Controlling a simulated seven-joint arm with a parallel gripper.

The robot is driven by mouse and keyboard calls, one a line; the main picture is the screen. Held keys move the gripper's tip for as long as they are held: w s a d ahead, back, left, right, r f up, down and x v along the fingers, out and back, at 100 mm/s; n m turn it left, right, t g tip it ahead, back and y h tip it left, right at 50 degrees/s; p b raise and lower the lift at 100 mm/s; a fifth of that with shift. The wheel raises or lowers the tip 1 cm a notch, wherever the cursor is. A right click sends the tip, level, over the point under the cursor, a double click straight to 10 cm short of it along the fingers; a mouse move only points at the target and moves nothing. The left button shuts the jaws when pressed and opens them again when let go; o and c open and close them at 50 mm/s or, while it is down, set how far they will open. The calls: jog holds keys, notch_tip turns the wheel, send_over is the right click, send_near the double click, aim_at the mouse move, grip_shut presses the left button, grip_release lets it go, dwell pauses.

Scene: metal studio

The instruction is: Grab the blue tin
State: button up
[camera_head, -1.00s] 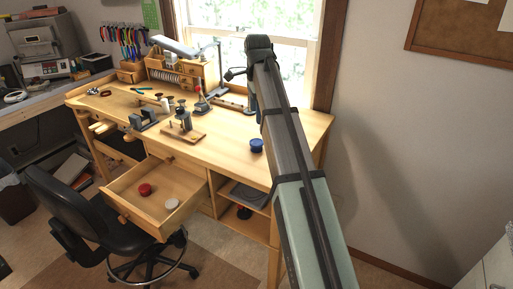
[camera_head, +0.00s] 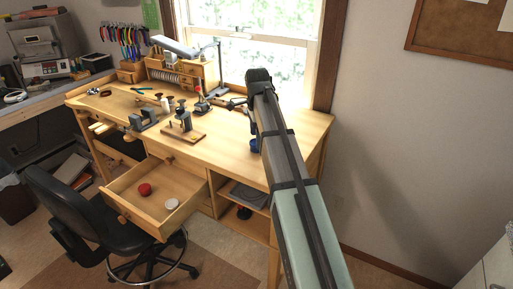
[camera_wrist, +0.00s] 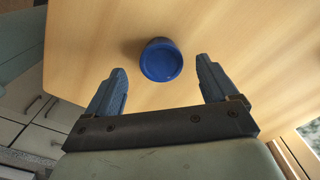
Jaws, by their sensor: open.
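The blue tin (camera_wrist: 161,62) is round and stands on the wooden bench top. In the wrist view it lies beyond and between the tips of my gripper (camera_wrist: 163,78), which is open and empty. The fingers do not touch the tin. In the head view the blue tin (camera_head: 253,146) is partly hidden behind my arm.
The bench (camera_head: 232,133) carries a wooden block with tools (camera_head: 183,132) left of the tin and small drawers (camera_head: 180,70) at the back. An open drawer (camera_head: 150,190) holds a red tin (camera_head: 145,189) and a white tin (camera_head: 172,204). A black chair (camera_head: 75,205) stands in front.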

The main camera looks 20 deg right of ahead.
jog(key=shift+w+f, duration=0.1)
jog(key=shift+f, duration=1.6)
jog(key=c, duration=1.2)
jog(key=shift+o, duration=0.2)
jog(key=shift+r, duration=0.15)
